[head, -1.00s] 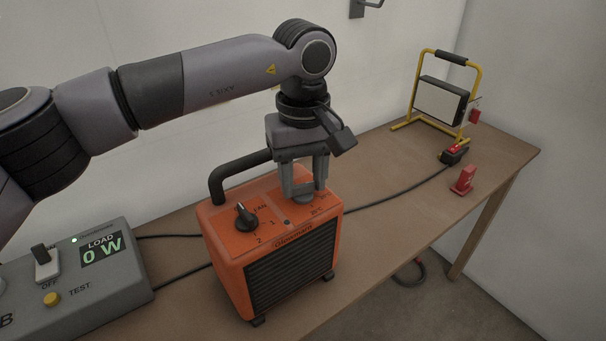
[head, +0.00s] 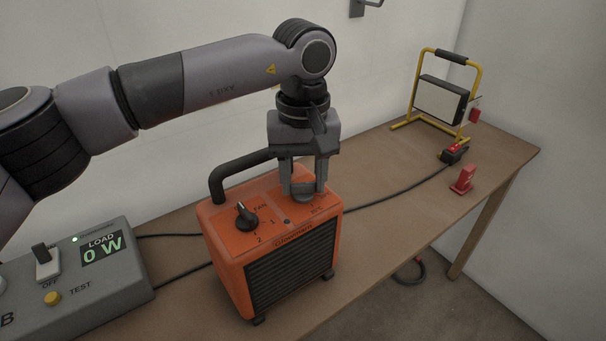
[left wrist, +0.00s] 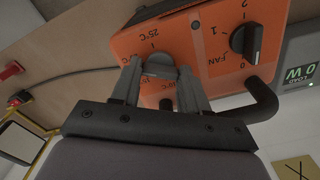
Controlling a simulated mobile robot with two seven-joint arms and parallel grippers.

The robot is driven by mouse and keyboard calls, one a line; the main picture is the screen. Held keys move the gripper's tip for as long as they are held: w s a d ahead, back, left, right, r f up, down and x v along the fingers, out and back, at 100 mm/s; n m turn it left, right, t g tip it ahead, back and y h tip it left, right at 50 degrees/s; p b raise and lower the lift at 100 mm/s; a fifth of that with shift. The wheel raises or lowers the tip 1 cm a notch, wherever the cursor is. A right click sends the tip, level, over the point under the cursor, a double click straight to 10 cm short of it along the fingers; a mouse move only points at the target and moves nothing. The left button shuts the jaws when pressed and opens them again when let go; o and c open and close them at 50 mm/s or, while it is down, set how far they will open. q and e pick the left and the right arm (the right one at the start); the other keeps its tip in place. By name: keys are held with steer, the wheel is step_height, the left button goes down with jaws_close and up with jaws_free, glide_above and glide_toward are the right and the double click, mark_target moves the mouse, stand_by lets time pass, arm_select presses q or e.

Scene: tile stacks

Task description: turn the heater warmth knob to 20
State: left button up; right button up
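The orange heater (head: 222,262) stands upright on the table. Its warmth knob (left wrist: 160,64) is a grey round cap, mostly covered by my gripper in the head view. My left gripper (head: 303,192) points straight down over the heater's right top side. In the left wrist view its fingers (left wrist: 158,68) close on both sides of the warmth knob. A 25°C mark (left wrist: 147,38) shows beside the knob; another temperature mark is partly hidden by a finger. The knob's pointer is hidden, so its setting cannot be read. My right gripper is in neither view.
The black fan knob (head: 246,217) and the handle (head: 230,175) are close on the heater's top. A grey load box (head: 120,275) reading 0 W stands at the left. A yellow-framed work lamp (head: 441,98) and a red block (head: 463,180) are farther right.

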mark_target(303, 183)
arm_select(q)
steer(key=o, duration=0.4)
steer(key=shift+r+b, duration=0.3)
steer(key=shift+r, duration=3.35)
